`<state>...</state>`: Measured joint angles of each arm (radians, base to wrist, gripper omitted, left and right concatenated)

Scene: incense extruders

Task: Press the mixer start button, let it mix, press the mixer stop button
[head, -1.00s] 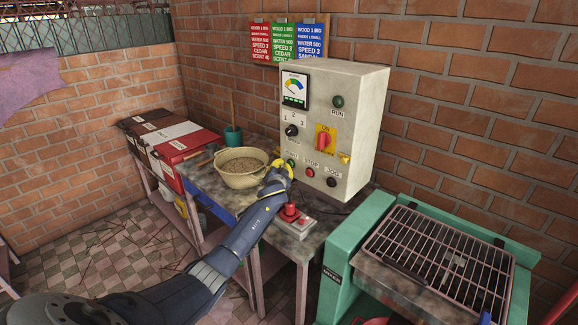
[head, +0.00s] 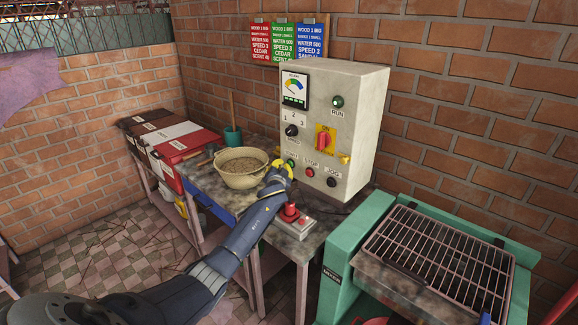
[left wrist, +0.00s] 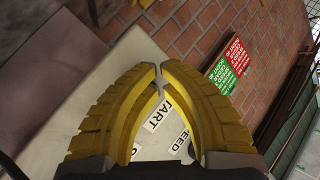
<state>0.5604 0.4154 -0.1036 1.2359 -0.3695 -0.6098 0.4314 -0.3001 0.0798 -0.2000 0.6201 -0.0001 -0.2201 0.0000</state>
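The grey control box (head: 358,125) stands on the bench against the brick wall. Its red STOP button (head: 310,172) is visible. The green START button (head: 291,162) is partly hidden beside my left gripper (head: 285,169). The yellow fingertips of that gripper are at the START area, left of STOP; contact is not clear. In the left wrist view the fingers (left wrist: 161,72) are shut tip to tip with nothing between them, and the START label shows behind them. The green RUN lamp (head: 337,102) looks lit. The green mixer (head: 345,262) with its grille stands at the right. My right gripper is not in view.
A bowl of brown material (head: 242,178) stands left of the gripper. The box also carries a red-yellow ON switch (head: 324,141), a speed knob (head: 291,130) and a black JOG button (head: 331,182).

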